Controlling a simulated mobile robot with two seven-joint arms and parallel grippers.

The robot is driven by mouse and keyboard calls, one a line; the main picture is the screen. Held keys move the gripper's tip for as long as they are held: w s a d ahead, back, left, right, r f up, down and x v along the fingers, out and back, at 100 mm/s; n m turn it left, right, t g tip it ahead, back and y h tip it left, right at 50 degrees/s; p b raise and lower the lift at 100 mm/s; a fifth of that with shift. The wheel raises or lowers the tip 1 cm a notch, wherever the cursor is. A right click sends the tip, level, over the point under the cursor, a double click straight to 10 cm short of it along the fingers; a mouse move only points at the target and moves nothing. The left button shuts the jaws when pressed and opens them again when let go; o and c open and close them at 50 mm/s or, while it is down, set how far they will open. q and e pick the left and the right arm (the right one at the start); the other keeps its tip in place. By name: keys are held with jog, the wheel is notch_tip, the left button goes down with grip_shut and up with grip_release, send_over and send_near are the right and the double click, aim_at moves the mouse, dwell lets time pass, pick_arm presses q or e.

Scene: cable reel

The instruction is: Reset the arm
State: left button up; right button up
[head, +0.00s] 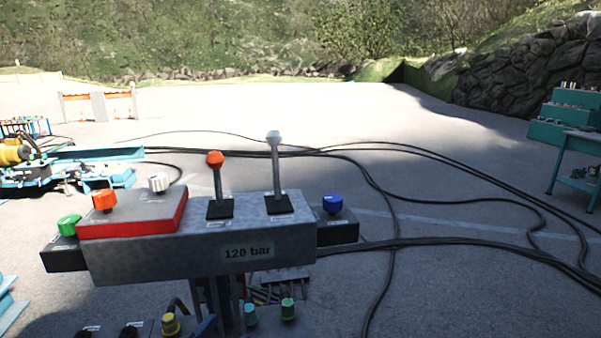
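Neither of my grippers shows in the head view. In front of me stands a grey control box (200,255) marked "120 bar". It carries an orange-knobbed lever (215,160) and a white-knobbed lever (274,140), both roughly upright. On its red-edged panel (140,218) sit an orange knob (104,201) and a white knob (159,183). A green knob (68,226) is on a dark side box at the left, and a blue knob (332,203) on one at the right.
Below the box are yellow (170,323) and green (288,309) knobs. Black cables (450,243) run across the ground at the right. A teal workbench (575,145) stands far right. Teal machinery (70,165) is at the left. Open pavement lies beyond.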

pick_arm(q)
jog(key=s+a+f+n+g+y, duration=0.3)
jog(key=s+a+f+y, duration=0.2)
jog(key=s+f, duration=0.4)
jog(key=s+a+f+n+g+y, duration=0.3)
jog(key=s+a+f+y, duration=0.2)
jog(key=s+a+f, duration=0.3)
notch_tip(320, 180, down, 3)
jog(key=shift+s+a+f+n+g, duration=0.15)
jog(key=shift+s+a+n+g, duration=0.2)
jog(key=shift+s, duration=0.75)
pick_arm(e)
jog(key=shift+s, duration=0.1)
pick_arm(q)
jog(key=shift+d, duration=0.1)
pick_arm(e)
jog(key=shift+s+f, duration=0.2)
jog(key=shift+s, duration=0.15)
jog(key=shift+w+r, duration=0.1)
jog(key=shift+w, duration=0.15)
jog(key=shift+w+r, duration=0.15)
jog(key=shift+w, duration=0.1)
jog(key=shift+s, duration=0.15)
